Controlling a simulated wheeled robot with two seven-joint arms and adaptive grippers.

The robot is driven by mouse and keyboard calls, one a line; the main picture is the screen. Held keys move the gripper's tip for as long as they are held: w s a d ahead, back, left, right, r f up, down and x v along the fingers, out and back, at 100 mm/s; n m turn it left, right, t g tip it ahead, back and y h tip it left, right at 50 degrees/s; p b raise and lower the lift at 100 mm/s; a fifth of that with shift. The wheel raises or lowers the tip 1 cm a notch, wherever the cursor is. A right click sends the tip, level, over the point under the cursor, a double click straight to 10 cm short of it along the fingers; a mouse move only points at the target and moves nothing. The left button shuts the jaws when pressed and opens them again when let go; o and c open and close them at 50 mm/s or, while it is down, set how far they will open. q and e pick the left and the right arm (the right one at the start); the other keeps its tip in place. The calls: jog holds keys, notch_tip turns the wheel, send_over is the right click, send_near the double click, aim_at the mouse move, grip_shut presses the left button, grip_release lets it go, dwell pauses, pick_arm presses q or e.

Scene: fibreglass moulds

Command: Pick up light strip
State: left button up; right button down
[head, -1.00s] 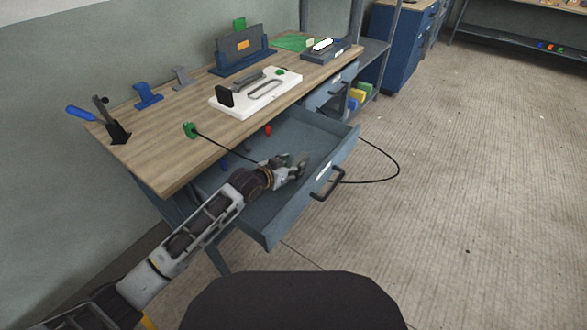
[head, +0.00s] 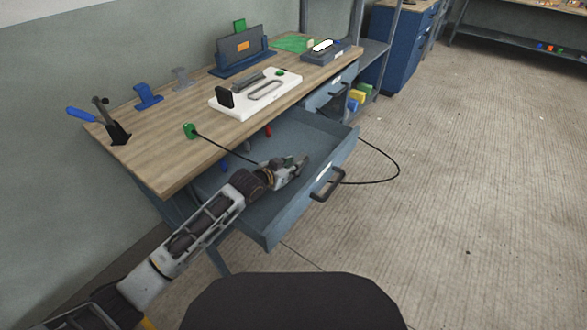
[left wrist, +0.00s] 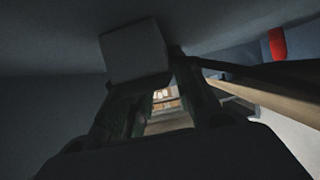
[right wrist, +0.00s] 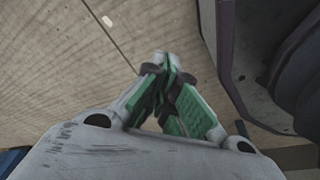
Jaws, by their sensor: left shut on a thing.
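My left gripper (head: 300,163) is inside the open drawer (head: 288,217), near its handle side. In the left wrist view the fingers (left wrist: 160,95) are shut on a pale grey block (left wrist: 137,52), seen in deep shade. I cannot tell whether this block is part of the light strip. A bright white strip-like piece (head: 323,45) lies on a dark blue box (head: 322,56) at the back of the bench, away from both grippers. My right gripper (right wrist: 168,68) is shut and empty above the floor, its fingertips together.
The wooden bench (head: 165,165) carries a white fixture plate (head: 228,109), a blue stand (head: 240,62) and a clamp (head: 117,131). A black cable runs from a green plug (head: 190,130) across the drawer. A red-handled thing (head: 267,131) is in the drawer.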

jog(key=shift+a, duration=0.1)
